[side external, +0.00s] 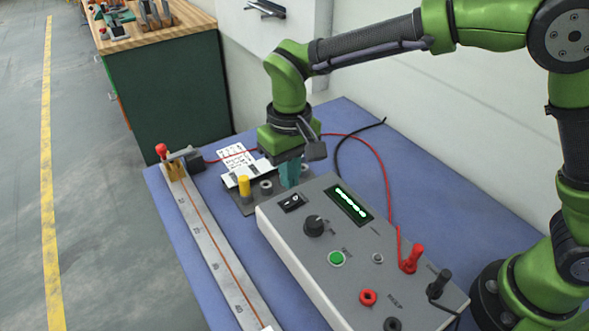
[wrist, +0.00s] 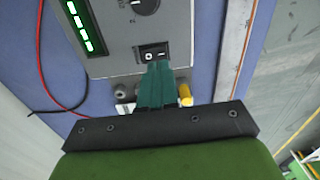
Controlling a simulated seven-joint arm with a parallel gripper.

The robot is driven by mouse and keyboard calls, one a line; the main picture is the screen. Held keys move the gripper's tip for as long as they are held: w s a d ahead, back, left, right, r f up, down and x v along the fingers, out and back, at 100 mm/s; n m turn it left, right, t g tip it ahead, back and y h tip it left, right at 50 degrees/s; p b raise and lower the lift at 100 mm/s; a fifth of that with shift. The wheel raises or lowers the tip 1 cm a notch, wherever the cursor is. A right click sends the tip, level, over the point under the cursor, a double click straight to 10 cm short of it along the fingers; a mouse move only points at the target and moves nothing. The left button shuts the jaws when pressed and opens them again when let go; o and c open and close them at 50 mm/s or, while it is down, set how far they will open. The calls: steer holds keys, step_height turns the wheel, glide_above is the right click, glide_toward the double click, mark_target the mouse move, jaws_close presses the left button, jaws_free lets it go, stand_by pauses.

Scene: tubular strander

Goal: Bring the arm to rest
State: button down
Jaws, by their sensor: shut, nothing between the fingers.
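My gripper (side external: 290,180) is shut and empty, with its teal fingers together and pointing down. In the side view it is just behind the far left end of the grey instrument box (side external: 300,262). In the wrist view the fingertips (wrist: 160,68) appear right beside the black rocker switch (wrist: 153,53) on the box's panel. I cannot tell whether they touch the box. The fingers hide part of the small plate (side external: 240,199) behind the box, which carries a yellow post (side external: 244,185) and a grey terminal (side external: 266,187).
The box has a lit green display (side external: 349,204), a knob (side external: 314,226), a green button (side external: 336,258) and red and black plugs (side external: 412,257). Red and black cables (side external: 383,172) loop behind it. A long scaled bar (side external: 212,240) lies at left. Bare blue tabletop (side external: 440,182) shows at right.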

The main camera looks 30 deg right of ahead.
steer(key=s+d+r+m+t, duration=0.1)
steer(key=s+d+r+t, duration=0.1)
steer(key=s+d, duration=0.3)
steer(key=s+d+r+m+t+y, duration=0.1)
steer(key=s+d+r+m+t, duration=0.1)
steer(key=s+d+r, duration=0.3)
steer(key=s+d+r+m+t, duration=0.1)
steer(key=s+d+r+t, duration=0.2)
steer(key=d, duration=0.7)
steer(key=s, duration=0.2)
steer(key=shift+s+d+r+m+y, duration=0.3)
steer(key=shift+d+r+y, duration=0.05)
steer(key=shift+y, duration=0.05)
